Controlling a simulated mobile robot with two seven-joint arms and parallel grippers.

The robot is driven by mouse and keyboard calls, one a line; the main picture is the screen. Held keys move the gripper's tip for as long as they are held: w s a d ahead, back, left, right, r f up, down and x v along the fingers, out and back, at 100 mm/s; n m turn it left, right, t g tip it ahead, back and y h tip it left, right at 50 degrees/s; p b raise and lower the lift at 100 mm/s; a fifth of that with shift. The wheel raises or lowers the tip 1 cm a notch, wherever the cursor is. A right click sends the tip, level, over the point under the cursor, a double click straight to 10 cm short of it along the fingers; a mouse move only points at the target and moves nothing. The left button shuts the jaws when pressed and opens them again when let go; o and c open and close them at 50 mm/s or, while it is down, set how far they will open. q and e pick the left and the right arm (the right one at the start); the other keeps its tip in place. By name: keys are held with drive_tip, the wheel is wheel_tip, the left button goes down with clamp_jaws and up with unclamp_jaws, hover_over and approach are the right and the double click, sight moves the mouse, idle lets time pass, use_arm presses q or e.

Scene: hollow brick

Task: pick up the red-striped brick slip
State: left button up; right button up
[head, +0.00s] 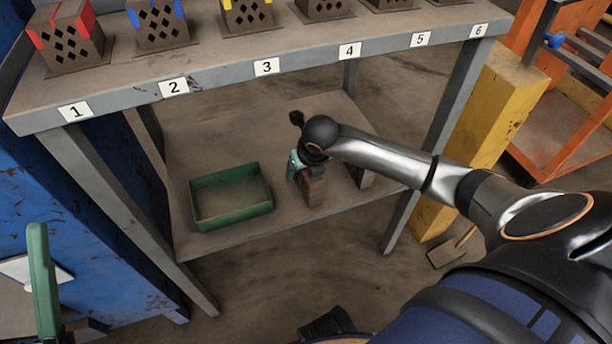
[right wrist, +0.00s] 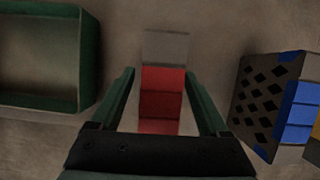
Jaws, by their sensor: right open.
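The red-striped brick slip (head: 314,188) stands on the lower shelf, right of the green tray, partly hidden by my right gripper (head: 301,171). In the right wrist view, the slip (right wrist: 163,85) shows a grey end and red faces between the two green fingers of my right gripper (right wrist: 163,100). These fingers are open, with a gap visible on both sides of the slip. My left gripper (head: 42,270) is at the lower left edge, cut off; only one green finger shows clearly.
The green tray (head: 198,215) looks empty. A blue-striped hollow brick (right wrist: 268,98) stands right of the slip. Several bricks stand on the numbered upper shelf (head: 215,67) above. A table leg (head: 437,142) and a yellow post (head: 483,130) are to the right.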

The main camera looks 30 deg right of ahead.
clamp_jaws()
idle(0.6)
